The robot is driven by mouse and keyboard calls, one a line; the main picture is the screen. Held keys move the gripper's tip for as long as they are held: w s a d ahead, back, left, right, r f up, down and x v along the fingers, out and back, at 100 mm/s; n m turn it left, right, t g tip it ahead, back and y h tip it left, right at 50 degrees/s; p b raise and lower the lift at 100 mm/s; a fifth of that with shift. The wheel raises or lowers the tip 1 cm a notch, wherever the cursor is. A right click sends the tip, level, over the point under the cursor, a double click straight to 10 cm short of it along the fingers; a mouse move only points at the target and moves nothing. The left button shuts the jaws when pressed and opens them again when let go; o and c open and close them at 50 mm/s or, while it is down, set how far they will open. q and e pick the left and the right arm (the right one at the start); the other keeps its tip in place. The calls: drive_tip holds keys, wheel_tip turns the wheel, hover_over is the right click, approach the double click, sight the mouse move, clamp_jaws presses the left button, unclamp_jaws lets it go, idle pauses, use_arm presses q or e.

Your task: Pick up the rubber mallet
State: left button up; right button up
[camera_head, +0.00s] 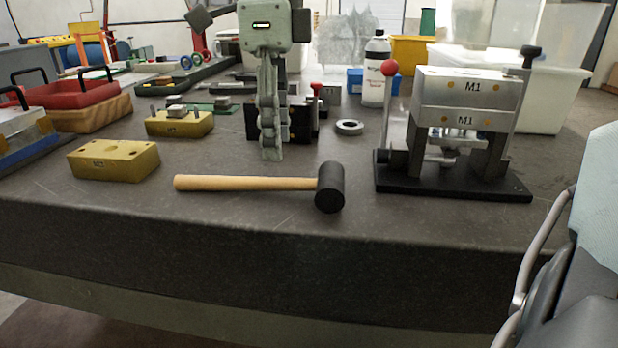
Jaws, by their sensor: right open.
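The rubber mallet (329,187) lies flat near the front edge of the dark worktop. Its black head is to the right, and its pale wooden handle (245,184) points left. My right gripper (271,155) hangs down from the top of the picture, with its fingertips showing just above the mallet handle in the picture. It is open and seen edge-on, so one finger largely hides the other. Nothing shows between the fingers, and the mallet is apart from it.
A mould press marked M1 (467,88) stands right of the mallet, with a red-knobbed lever. Yellow blocks (113,160) sit to the left. A metal ring (349,127) and a white bottle (375,72) stand behind. The worktop (230,218) around the mallet is clear.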

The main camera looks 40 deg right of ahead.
sight(278, 178)
wheel_tip(278, 178, down, 7)
drive_tip(key=shift+r, duration=0.1)
idle(0.3)
drive_tip(key=shift+w, duration=0.1)
clamp_jaws()
